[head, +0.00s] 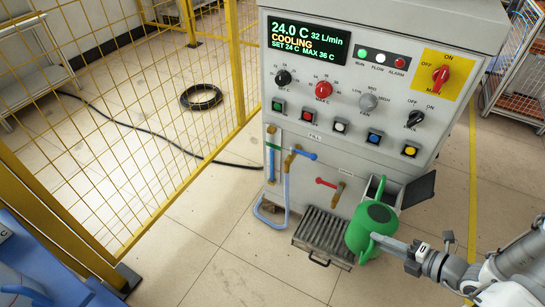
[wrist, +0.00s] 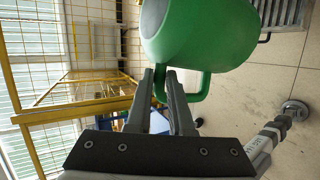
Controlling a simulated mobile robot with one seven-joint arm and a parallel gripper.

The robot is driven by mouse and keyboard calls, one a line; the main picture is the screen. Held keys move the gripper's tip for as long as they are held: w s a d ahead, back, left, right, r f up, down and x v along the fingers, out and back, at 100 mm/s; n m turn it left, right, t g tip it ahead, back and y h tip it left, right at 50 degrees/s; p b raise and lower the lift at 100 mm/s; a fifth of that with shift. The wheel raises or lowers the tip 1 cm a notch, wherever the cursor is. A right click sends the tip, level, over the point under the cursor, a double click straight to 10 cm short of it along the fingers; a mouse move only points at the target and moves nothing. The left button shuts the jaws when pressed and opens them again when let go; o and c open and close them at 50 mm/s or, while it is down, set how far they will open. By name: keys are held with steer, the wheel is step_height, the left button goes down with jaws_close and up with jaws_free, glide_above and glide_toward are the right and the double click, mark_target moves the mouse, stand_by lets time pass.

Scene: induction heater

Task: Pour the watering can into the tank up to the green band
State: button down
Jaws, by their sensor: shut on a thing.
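The green watering can (head: 366,222) is in front of the machine's lower right side. My gripper (wrist: 160,82) is shut on its handle (wrist: 200,90), and the can body (wrist: 205,30) fills the top of the wrist view. In the head view my gripper (head: 378,239) is at the can's near side. The spout (head: 380,187) points up, close to the tank's opening (head: 396,191), which has a raised dark lid (head: 418,189). No pouring water shows.
The grey machine (head: 350,130) carries a display reading 24.0 C and COOLING, with knobs and buttons. A blue hose (head: 286,190), a red-handled valve (head: 328,183) and a slatted drain tray (head: 322,234) are left of the can. Yellow fencing (head: 237,60) stands at left.

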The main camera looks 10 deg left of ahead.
step_height(320, 180, up, 3)
steer(key=shift+r+p, duration=0.1)
steer(key=shift+p, duration=1.05)
